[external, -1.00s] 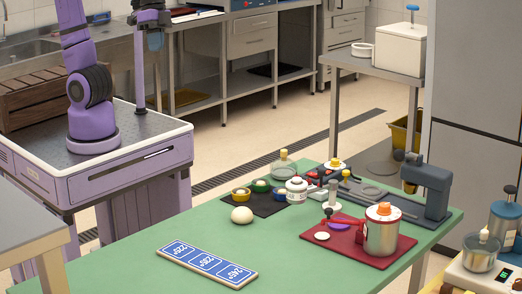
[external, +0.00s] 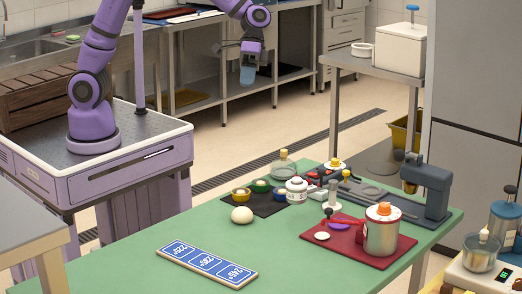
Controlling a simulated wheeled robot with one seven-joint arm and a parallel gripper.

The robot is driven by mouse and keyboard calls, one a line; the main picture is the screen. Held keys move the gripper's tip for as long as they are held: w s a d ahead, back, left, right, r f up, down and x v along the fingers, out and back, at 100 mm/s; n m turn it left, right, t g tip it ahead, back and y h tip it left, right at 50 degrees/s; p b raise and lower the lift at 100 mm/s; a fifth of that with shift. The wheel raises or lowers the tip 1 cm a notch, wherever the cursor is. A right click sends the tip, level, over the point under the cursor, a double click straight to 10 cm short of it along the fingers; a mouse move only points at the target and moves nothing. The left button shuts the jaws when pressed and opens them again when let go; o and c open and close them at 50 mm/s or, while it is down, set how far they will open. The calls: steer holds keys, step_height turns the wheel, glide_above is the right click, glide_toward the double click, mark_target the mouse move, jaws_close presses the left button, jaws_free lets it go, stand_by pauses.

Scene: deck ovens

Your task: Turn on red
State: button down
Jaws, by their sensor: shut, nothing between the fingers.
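My gripper (external: 247,76) is shut and empty, hanging with blue-grey fingers pointing down in the air above the floor, beyond the green table (external: 130,275). It is well away from everything on the table. Several red things show: a dark red mat (external: 393,254) at the table's right side, a red handled part (external: 343,219) beside the steel pot (external: 381,236), and small red and black pieces (external: 318,177) near the table's back. I cannot tell which of them is a switch, or whether anything red is lit.
A blue sign (external: 206,264) with white numbers lies on the table's front part. A pale dough ball (external: 242,215) and a black mat (external: 263,207) with small bowls lie near the middle. A grey stand machine (external: 429,190) stands at the back right.

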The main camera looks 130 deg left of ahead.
steer(key=w+a+f+n+t+h, duration=0.2)
steer(key=w+a+f+n, duration=0.1)
steer(key=a+f, duration=0.95)
steer(key=n+t, duration=0.4)
glide_above(312, 173)
steer(key=s, duration=0.4)
step_height(312, 173, down, 10)
steer(key=shift+w, duration=0.2)
steer(key=shift+r, duration=0.1)
steer(key=shift+w+f, duration=0.5)
steer(key=shift+f, duration=0.9)
steer(key=shift+w+f, duration=0.55)
steer(key=shift+f, duration=0.8)
steer(key=shift+w+f, duration=0.5)
steer(key=shift+f, duration=0.9)
steer(key=shift+f, duration=0.15)
steer(key=shift+w+f, duration=0.15)
steer(key=shift+f, duration=0.1)
steer(key=shift+w+f, duration=0.15)
steer(key=shift+f, duration=0.15)
steer(key=shift+r, duration=0.15)
